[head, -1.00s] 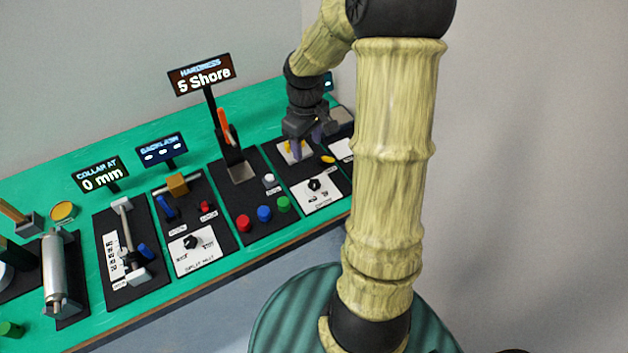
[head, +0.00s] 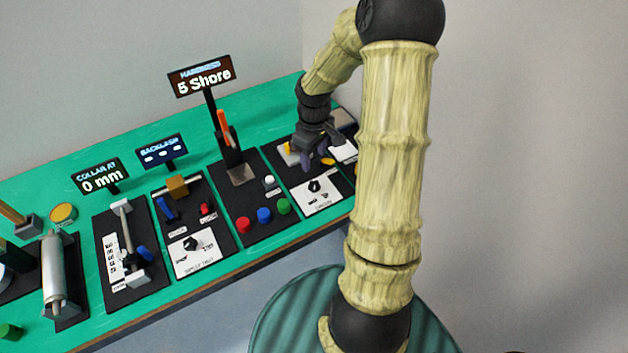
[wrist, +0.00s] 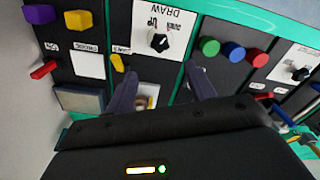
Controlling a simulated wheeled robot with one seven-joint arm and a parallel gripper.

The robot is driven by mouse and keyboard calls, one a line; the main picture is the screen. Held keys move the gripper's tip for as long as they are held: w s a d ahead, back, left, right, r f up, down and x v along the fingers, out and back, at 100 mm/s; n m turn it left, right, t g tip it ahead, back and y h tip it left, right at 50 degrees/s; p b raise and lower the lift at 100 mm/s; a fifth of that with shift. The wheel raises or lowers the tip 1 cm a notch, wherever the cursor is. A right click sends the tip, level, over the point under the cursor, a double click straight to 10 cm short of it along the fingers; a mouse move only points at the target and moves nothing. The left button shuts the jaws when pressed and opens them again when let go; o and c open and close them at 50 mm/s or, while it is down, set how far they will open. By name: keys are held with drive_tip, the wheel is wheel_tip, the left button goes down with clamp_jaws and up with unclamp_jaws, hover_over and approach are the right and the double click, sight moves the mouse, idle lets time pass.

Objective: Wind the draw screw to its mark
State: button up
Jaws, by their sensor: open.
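The white DRAW card with its black knob (wrist: 158,41) is at top centre of the wrist view; in the head view this knob (head: 315,186) sits on the front of a dark panel. A pale and brown part (wrist: 147,99), which may be the draw screw, shows between my fingers in the wrist view, largely hidden by my gripper body. A yellow tab (wrist: 117,63) is beside the left finger. My gripper (wrist: 160,80) is open, its two purple fingers apart with nothing clamped. In the head view my gripper (head: 318,155) is low over the panel's back part.
Green (head: 283,205), blue (head: 264,214) and red (head: 243,224) buttons stand on the panel to the left. A tall "5 Shore" display (head: 202,78) rises behind them. A yellow and purple block pair (wrist: 78,21) and a red lever (wrist: 44,69) are at left in the wrist view.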

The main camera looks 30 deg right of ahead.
sight(314, 185)
wheel_tip(314, 185, down, 12)
drive_tip(key=shift+r, duration=0.2)
drive_tip(key=c, duration=1)
